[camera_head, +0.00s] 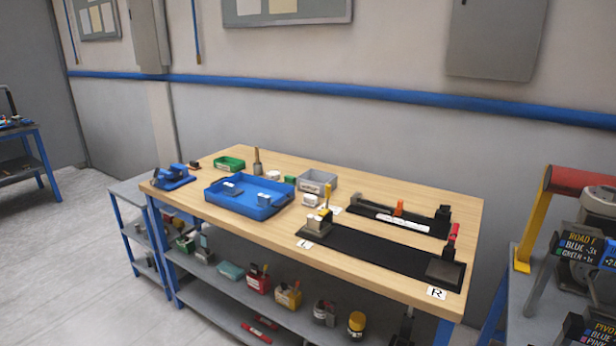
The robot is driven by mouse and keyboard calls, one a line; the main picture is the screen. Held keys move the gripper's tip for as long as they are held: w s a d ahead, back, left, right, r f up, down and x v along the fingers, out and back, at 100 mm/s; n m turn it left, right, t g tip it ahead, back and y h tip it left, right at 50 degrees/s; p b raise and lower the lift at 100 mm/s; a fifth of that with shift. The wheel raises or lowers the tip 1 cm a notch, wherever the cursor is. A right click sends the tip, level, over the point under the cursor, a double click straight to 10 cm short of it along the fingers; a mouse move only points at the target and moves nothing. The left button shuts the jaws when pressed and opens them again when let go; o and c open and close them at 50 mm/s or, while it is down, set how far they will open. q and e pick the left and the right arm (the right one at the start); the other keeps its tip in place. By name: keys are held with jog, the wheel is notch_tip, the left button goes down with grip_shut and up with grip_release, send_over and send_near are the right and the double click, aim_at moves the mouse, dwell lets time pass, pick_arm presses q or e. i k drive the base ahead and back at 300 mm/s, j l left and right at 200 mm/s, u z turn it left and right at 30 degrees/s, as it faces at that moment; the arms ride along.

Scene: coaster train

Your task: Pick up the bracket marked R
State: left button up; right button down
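A blue tray (213,205) on the wooden workbench (400,285) holds two grey parts that may be brackets. One grey part (232,188) lies toward the tray's left, and another (266,200) is toward its right. Any letter on them is too small to read. A white label with R (436,293) is at the bench's front right edge, beside the right end of a long black fixture (375,252). A label with L (304,244) is by its left end. A grey and tan piece (318,222) sits on that left end. Neither of my grippers is in view.
A grey bin (317,180), a green bin (229,163) and a blue device (174,177) stand on the bench. A second black fixture (400,216) lies behind the first. A machine with a red and yellow handle (535,225) stands at right. Grey floor is open at left.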

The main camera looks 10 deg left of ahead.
aim_at(264, 201)
jog(key=i+j+u, duration=0.15)
jog(key=i+j, duration=0.45)
jog(key=i+j+u, duration=0.15)
jog(key=i+j, duration=0.35)
jog(key=i, duration=0.2)
